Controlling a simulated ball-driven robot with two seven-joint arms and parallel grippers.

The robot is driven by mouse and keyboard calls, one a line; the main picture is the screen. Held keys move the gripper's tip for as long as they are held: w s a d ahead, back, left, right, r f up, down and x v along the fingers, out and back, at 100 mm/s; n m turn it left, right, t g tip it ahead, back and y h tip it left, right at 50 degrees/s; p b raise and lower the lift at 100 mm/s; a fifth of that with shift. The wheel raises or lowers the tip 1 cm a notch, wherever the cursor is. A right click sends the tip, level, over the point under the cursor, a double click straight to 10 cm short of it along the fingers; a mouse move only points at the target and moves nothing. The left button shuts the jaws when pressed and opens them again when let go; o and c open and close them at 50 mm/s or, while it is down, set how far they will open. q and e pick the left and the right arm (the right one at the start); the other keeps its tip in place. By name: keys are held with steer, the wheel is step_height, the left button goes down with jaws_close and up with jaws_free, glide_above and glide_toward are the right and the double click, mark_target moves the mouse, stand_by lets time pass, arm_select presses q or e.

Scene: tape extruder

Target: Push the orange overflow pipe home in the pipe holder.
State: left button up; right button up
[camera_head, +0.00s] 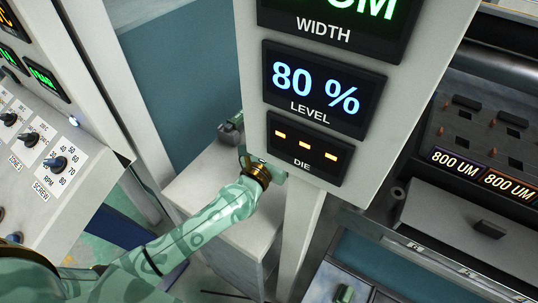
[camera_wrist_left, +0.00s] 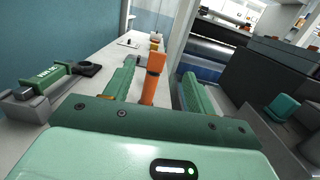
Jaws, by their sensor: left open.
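The orange overflow pipe (camera_wrist_left: 153,76) stands between the two green fingers of my left gripper (camera_wrist_left: 159,70) in the left wrist view. The fingers are apart, with a visible gap to the pipe on the right side; on the left the finger is close to it. The pipe's lower end is hidden behind the gripper body, and I cannot make out the pipe holder. In the head view my left gripper (camera_head: 263,166) is at the grey counter, mostly hidden by the display panel. My right gripper is not in view.
A display panel (camera_head: 364,60) on a post stands in front of the grey counter (camera_head: 205,178). A green and grey device (camera_wrist_left: 50,82) with a black end lies on the counter, left of my fingers. A control console (camera_head: 40,150) is at left and dark machinery (camera_head: 480,130) at right.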

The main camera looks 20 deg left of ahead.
arm_select(q)
steer(key=s+a, duration=0.1)
steer(key=s, duration=0.6)
steer(key=shift+a+f, duration=0.15)
steer(key=shift+f, duration=0.15)
